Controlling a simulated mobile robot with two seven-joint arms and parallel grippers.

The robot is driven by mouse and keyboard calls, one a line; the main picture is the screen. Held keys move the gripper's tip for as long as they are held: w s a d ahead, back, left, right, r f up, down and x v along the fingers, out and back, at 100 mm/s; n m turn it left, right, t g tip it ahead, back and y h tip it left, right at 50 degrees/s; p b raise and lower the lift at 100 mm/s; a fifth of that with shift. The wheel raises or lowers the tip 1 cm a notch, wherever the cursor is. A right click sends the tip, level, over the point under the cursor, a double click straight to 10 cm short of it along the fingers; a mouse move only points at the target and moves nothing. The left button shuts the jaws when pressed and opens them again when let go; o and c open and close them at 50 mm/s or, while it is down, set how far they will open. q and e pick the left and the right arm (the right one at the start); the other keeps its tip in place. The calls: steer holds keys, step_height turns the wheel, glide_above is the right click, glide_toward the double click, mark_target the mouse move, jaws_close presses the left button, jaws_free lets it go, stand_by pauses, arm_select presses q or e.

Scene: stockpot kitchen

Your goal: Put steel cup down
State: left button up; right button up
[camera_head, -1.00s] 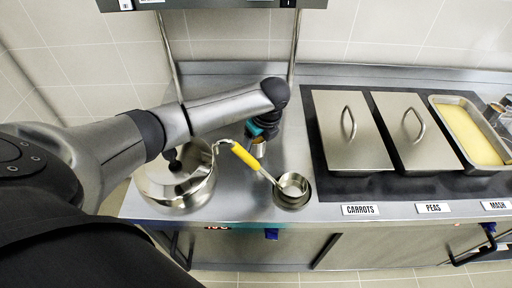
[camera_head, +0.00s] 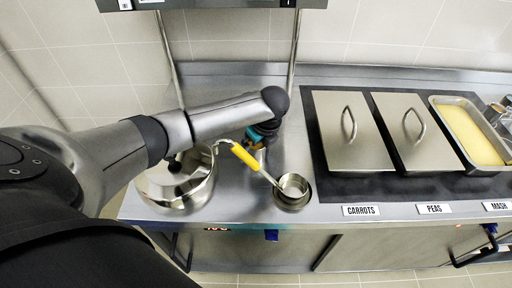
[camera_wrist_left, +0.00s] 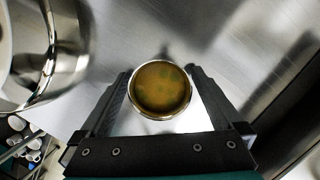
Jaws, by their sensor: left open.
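The steel cup (camera_wrist_left: 160,90) sits between the two fingers of my left gripper (camera_wrist_left: 160,76) in the left wrist view, holding greenish-brown liquid. The fingers are open, one on each side of the cup. In the head view my left gripper (camera_head: 256,142) is over the steel counter, behind the yellow-handled ladle, and the cup (camera_head: 260,156) shows only in part beneath it. The cup appears upright on the counter. My right gripper is not in view.
A large steel pot (camera_head: 178,188) stands close to the left of the cup. Lidded pans (camera_head: 355,135) stand to the right. A shelf post (camera_head: 294,55) rises behind.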

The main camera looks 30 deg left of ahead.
arm_select(q)
steer(key=p+v, duration=0.2)
steer(key=v, duration=1)
steer(key=shift+r, duration=0.2)
steer(key=shift+d, duration=0.1)
